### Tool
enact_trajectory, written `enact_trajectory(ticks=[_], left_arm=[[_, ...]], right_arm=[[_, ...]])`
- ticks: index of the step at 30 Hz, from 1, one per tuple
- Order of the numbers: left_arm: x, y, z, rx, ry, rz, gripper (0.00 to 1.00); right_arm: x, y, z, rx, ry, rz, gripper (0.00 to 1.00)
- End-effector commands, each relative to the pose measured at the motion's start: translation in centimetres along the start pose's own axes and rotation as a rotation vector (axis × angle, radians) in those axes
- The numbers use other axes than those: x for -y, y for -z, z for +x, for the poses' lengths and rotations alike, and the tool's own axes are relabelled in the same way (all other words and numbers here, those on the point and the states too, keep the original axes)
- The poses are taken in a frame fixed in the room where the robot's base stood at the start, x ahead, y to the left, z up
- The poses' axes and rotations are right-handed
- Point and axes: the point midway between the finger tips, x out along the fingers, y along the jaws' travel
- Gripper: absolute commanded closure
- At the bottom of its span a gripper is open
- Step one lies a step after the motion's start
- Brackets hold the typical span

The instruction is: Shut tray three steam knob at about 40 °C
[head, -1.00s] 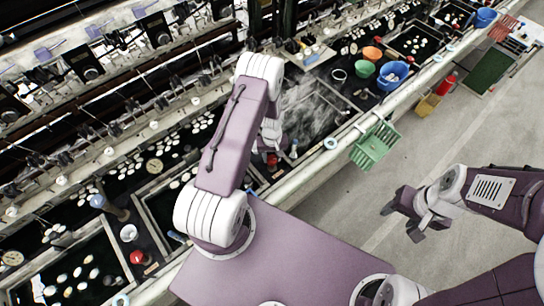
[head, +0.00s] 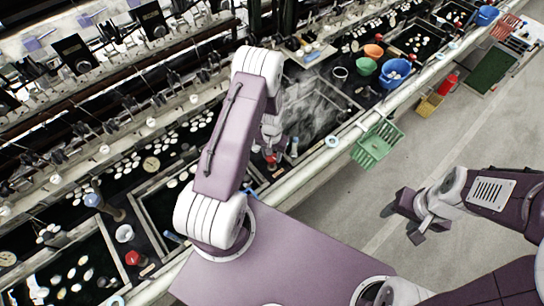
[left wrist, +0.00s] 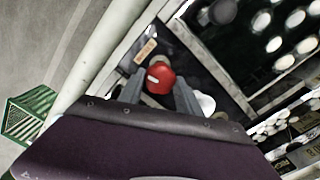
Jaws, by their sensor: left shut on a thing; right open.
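A red knob (left wrist: 160,77) with a white mark on top sits between the fingers of my left gripper (left wrist: 158,88) in the left wrist view. The gripper is shut on it. In the head view the red knob (head: 271,159) shows small beside a steaming basin (head: 318,108), and my left arm partly hides the gripper there. White steam hangs over that basin's water. No temperature can be read in these views. My right gripper (head: 402,224) is open and empty above the bare floor at the right.
Another red knob (head: 133,258) stands at the lower left. A pale rail (head: 300,177) runs along the basins' front edge. A green basket (head: 376,145) hangs on it. Green (head: 365,67) and blue (head: 395,73) bowls stand beyond.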

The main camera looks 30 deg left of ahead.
Motion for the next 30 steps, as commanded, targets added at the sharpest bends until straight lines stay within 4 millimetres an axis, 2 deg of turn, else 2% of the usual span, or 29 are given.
enact_trajectory(ticks=[13, 30], left_arm=[[0.0, 0.06, 0.02, -0.002, 0.0, 0.233, 1.0], [0.0, 0.05, -0.05, -0.001, 0.001, 0.276, 1.0]], right_arm=[[-0.02, -0.12, 1.21, 0.0, 0.0, 0.0, 0.46], [-0.03, -0.13, 1.31, 0.0, 0.0, 0.0, 0.46]])
